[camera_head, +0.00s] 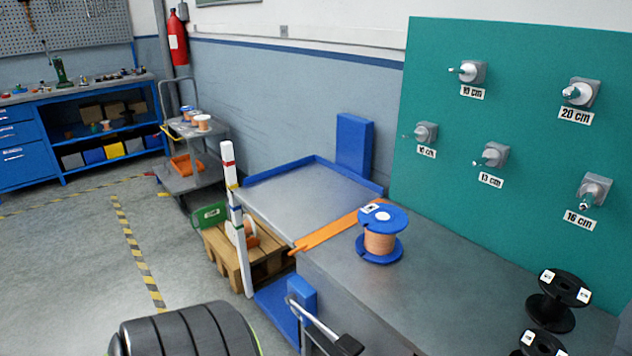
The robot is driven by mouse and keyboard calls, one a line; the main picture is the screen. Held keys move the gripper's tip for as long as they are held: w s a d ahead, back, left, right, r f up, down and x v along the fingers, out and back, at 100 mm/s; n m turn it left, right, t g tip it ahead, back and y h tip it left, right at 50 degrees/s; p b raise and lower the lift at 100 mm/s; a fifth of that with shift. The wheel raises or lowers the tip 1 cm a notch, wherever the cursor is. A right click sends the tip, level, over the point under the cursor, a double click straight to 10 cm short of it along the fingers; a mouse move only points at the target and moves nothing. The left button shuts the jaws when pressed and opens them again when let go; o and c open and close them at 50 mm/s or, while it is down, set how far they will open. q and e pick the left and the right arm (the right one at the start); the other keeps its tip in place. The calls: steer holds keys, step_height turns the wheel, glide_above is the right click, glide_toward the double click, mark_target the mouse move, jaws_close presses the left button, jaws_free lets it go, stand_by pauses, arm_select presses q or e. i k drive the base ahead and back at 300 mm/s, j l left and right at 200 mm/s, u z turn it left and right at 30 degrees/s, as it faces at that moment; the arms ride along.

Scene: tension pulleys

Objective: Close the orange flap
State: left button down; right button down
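The orange flap (335,232) is a long, narrow orange strip. It lies slanting across the border between the blue-edged metal tray surface and the grey bench top, and its near end sticks out slightly at the bench's left edge. I cannot tell from this view whether it is hinged open or shut. A blue-flanged spool with copper-coloured winding (380,240) stands upright on the bench just right of the flap, and its top hides part of the flap's far end. Neither of my grippers shows in the head view.
The grey bench top (450,290) is mostly clear, with black spools (557,300) at its right end. A green board (520,150) with several pulleys stands behind. A white striped post (237,225), a wooden pallet (225,250) and a metal lever (322,322) are left of the bench.

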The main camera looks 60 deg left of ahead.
mark_target(311, 240)
steer(key=u, duration=1.85)
